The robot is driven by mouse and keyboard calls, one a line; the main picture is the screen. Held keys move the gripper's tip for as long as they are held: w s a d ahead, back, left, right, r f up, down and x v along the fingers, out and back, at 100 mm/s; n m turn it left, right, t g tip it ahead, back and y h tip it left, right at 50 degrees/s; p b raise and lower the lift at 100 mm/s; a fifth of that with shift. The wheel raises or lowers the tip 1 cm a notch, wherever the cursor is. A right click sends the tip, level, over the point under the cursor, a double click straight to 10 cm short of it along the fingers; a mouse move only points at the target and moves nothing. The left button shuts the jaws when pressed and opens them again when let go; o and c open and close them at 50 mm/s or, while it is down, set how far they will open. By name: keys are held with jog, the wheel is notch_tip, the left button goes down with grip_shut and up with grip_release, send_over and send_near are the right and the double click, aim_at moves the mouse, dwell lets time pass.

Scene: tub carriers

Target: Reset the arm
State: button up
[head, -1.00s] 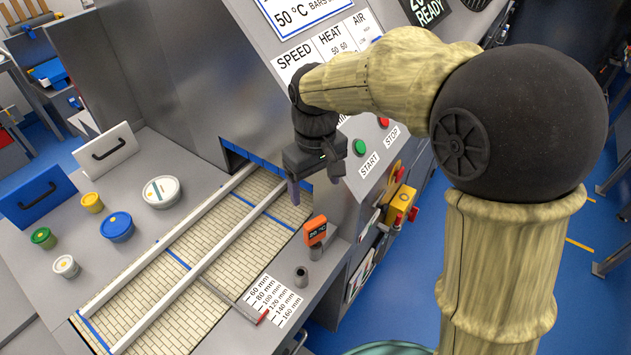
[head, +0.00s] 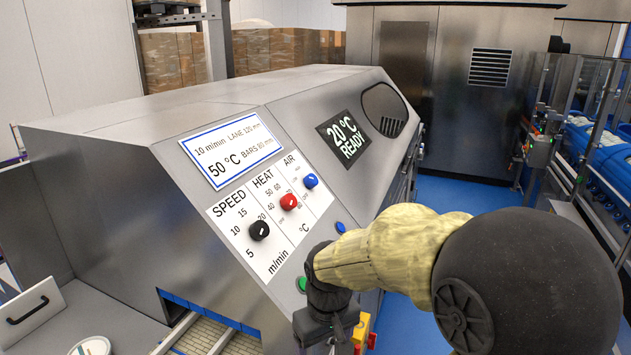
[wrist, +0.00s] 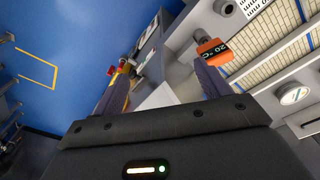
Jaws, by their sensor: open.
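My gripper is open and empty in the wrist view (wrist: 160,88), its two dark fingers spread apart with nothing between them touching. In the head view my arm reaches in from the lower right. The gripper body shows at the bottom edge and its fingertips are out of frame. It hangs in front of the machine's control panel (head: 268,222), near the green button (head: 302,284). The orange thermometer (wrist: 212,50) shows beyond one finger in the wrist view; I cannot tell that they touch.
The steel machine (head: 110,150) fills the left and middle. Its panel has black (head: 259,230), red (head: 288,202) and blue (head: 311,181) knobs. The display (head: 343,138) reads 20 °C READY. A conveyor lane (head: 205,336) and a round tub (head: 92,346) show at lower left. Blue floor (head: 440,190) lies beyond.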

jog(key=s+d+f+m, duration=0.2)
jog(key=s+d+m, duration=0.1)
jog(key=d, duration=0.4)
jog(key=s+d+f+m+t, duration=0.1)
jog(key=s+d+f+m, duration=0.1)
jog(key=s+d, duration=0.2)
jog(key=d, duration=0.3)
jog(key=shift+f+m+t, duration=0.2)
jog(key=shift+m+t, duration=0.1)
jog(key=shift+m, duration=0.1)
jog(key=shift+s, duration=0.1)
